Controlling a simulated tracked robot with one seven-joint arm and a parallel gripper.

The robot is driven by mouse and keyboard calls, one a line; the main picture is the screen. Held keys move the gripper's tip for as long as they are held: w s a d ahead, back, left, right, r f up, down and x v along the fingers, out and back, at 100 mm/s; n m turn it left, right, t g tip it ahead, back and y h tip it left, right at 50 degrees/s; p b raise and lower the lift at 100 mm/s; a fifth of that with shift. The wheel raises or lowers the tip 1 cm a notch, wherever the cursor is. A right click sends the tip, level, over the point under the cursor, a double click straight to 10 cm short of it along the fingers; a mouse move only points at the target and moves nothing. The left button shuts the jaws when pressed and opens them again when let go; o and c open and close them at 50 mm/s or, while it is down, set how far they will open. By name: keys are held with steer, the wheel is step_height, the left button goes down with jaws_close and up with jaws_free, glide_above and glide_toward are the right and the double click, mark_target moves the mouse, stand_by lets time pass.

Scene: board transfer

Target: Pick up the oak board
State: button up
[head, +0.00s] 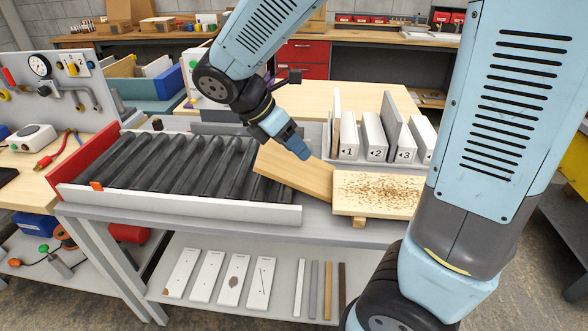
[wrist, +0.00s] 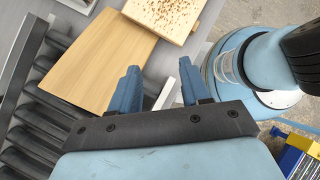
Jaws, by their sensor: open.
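A plain, light-brown wooden board, which looks like the oak board (head: 305,178), lies at the right end of the roller conveyor. Its right end reaches the speckled board. In the wrist view the plain board (wrist: 98,58) lies ahead and to the left of the fingers. My gripper (head: 293,147) is open and empty at the board's far edge. In the wrist view my gripper (wrist: 158,87) has its left finger over the board's edge and its right finger beyond it. I cannot tell whether a finger touches the board.
The speckled board (head: 378,194) rests on a small wooden block. The black roller conveyor (head: 165,162) lies left, with a white front rail (head: 180,204). Numbered white slots (head: 375,138) stand behind the boards. Sample plates (head: 230,277) lie on the lower shelf.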

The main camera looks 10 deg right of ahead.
mark_target(259, 172)
steer(key=w+a+f+n+t+h, duration=0.1)
steer(key=a+f+n+t+h, duration=0.25)
steer(key=a+n, duration=0.45)
steer(key=a+f+n+t+h, duration=0.25)
steer(key=a+f+n, duration=0.25)
steer(key=a+n, duration=0.3)
steer(key=x, duration=0.7)
steer(key=shift+w+d, duration=0.3)
steer(key=shift+w, duration=0.15)
steer(key=shift+w+r+x, duration=0.1)
steer(key=shift+x, duration=1.25)
steer(key=shift+w+r+x, duration=0.15)
steer(key=shift+x, duration=1.25)
steer(key=shift+c, duration=0.2)
steer(key=shift+s+a, duration=0.1)
jaws_close()
